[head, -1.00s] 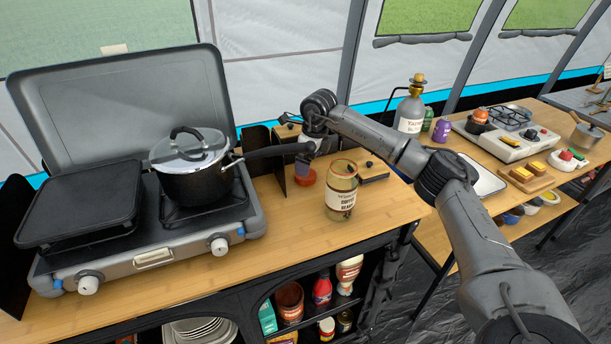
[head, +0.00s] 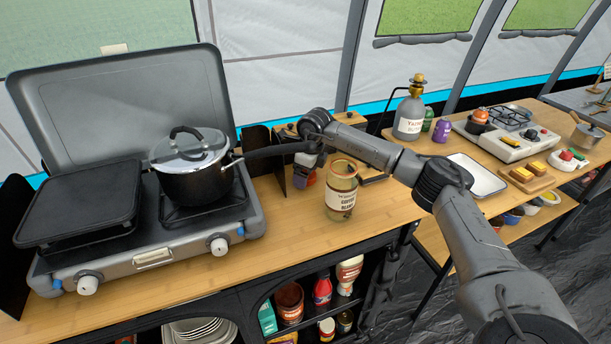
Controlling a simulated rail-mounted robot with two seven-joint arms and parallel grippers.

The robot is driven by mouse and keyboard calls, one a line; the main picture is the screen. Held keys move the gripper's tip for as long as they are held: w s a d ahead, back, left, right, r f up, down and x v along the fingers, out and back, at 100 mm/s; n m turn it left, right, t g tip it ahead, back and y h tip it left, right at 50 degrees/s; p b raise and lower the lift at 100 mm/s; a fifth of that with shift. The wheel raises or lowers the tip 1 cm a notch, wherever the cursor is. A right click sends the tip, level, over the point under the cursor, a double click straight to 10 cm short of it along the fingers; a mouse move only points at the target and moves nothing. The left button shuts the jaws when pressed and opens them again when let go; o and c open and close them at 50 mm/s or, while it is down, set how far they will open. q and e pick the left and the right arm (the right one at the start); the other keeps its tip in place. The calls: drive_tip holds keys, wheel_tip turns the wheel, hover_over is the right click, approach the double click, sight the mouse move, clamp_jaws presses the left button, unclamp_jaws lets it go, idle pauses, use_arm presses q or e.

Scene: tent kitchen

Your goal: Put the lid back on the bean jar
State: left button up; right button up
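The bean jar (head: 342,196) stands upright on the wooden counter, right of the stove. It is glass with a cream label and an orange-brown rim, and its top looks open. My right gripper (head: 309,160) is just above these two, pointing down, behind and left of the jar. Its fingers are small and partly hidden, so I cannot tell if they touch or hold anything. My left gripper is not in view.
A black upright panel (head: 262,150) and wooden boxes (head: 349,127) stand close by. The counter in front of the jar (head: 290,232) is clear.

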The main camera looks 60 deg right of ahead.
drive_tip(key=c, duration=0.7)
drive_tip(key=shift+r+p, duration=0.45)
drive_tip(key=shift+r, duration=4.6)
